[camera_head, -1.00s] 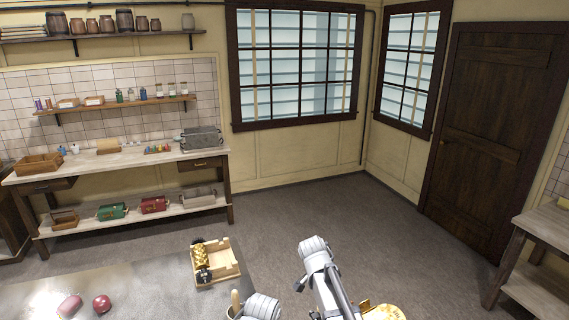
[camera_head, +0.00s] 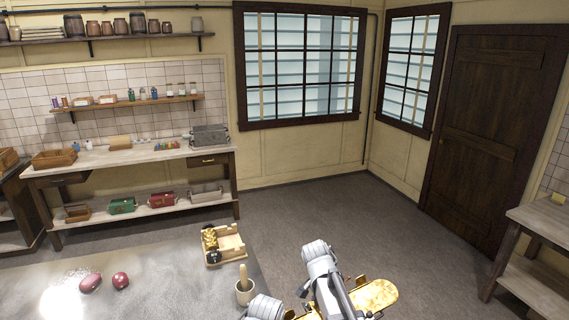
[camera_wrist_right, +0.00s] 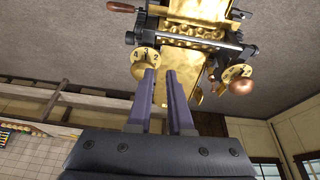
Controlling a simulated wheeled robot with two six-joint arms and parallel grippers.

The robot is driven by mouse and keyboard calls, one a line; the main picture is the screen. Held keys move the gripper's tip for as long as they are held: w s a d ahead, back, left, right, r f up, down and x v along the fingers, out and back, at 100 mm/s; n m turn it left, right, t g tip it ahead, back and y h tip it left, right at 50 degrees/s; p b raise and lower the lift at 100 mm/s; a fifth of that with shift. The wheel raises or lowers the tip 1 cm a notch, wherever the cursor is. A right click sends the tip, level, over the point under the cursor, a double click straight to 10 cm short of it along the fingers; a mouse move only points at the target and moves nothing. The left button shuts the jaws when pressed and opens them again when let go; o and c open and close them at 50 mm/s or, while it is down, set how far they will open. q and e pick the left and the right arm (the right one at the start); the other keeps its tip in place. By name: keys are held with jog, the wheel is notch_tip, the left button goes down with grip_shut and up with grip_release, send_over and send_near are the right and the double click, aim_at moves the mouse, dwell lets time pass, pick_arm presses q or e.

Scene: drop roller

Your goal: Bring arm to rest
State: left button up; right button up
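In the head view the right gripper cannot be made out behind my white arm links. My left gripper is in neither view.
The grey worktop (camera_head: 170,262) carries two dark red lumps (camera_head: 105,282), a mortar with a pestle (camera_head: 244,290) and a wooden tray with a small roller (camera_head: 224,245). A bench (camera_head: 130,160) with boxes stands at the back left, another table (camera_head: 540,225) at right. The floor between is open.

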jog(key=s+a+f+n+y+b, duration=0.1)
jog(key=s+a+f+n+b, duration=0.4)
jog(key=s+f+n+b, duration=0.3)
jog(key=s+a+f+n+g+y+b, duration=0.1)
jog(key=s+a+f+n+b, duration=0.3)
jog(key=s+f+n+b, duration=0.5)
jog(key=s+f+y+b, duration=0.1)
jog(key=s+f, duration=0.2)
jog(key=shift+a+g, duration=0.3)
jog(key=shift+a, duration=0.05)
jog(key=shift+s+f, duration=0.1)
